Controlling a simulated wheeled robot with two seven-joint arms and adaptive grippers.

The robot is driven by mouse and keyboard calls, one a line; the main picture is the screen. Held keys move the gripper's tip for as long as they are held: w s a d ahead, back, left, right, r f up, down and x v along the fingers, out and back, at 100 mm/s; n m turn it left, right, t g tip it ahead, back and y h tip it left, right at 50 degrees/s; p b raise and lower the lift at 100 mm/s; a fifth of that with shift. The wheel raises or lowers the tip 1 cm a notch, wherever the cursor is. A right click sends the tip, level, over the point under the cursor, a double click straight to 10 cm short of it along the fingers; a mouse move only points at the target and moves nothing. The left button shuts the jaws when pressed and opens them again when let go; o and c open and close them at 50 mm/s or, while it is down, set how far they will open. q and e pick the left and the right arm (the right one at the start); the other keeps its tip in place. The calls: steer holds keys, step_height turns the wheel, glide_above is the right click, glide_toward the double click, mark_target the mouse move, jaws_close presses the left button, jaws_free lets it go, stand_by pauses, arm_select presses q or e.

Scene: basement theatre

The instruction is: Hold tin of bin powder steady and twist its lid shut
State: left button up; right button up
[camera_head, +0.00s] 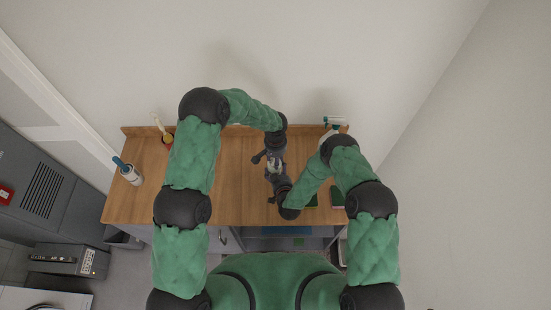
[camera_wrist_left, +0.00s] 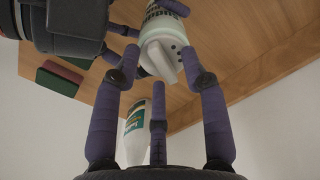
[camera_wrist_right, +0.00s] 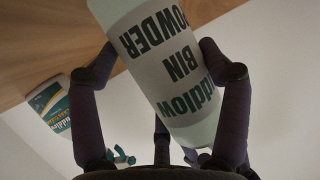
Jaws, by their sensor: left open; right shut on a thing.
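The tin of bin powder (camera_wrist_right: 165,65) is white with dark lettering. In the head view the tin (camera_head: 274,164) shows small between my two grippers above the wooden worktop (camera_head: 236,185). My right gripper (camera_wrist_right: 150,80) is shut on the tin's body, one finger on each side. In the left wrist view the tin's white lid (camera_wrist_left: 160,58), with a raised bar across it, faces my left gripper (camera_wrist_left: 160,85). My left gripper is open, with its fingers spread around the lid; whether any finger touches it I cannot tell.
A white and teal spray bottle (camera_head: 335,122) stands at the back right. A green block (camera_head: 312,201) and a red and green block (camera_head: 337,197) lie at the right. A yellow-red pot (camera_head: 167,139) with a brush and a white roll (camera_head: 132,176) stand at the left. The worktop's middle left is clear.

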arm_select(q)
jaws_close()
steer(key=shift+m, duration=0.3)
steer(key=m, duration=0.4)
steer(key=shift+s, duration=0.1)
steer(key=m, duration=0.4)
steer(key=shift+a+m, duration=0.15)
steer(key=shift+m, duration=0.25)
steer(key=m, duration=0.4)
steer(key=shift+s+a, duration=0.1)
steer(key=shift+m, duration=2.3)
